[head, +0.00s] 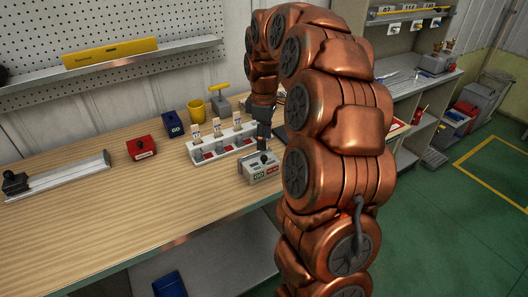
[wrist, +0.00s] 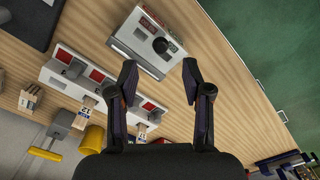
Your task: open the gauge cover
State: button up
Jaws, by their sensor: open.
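The gauge (head: 261,174) is a small light-grey box near the front edge of the wooden bench, with green and red marks on its front. A black knob (head: 264,158) sits on its top, which looks closed. The gauge also shows in the wrist view (wrist: 133,37), with its knob (wrist: 160,45) just beyond the fingertips, roughly in line with the gap between them. My gripper (wrist: 160,70) is open and empty, its fingers apart and not visibly touching the gauge. In the head view my gripper (head: 264,136) is above and behind the gauge; its fingertips are hard to make out.
A white rack (head: 204,155) with red squares and upright stick packs stands just behind the gauge. A yellow cup (head: 197,112), a blue box (head: 172,124), a red box (head: 142,148) and a long rail tool (head: 58,178) stand further left. The front left bench is clear.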

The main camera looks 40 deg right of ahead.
aim_at(264, 156)
jog(key=shift+f+p, duration=0.85)
jog(key=shift+f, duration=2.15)
grip_shut()
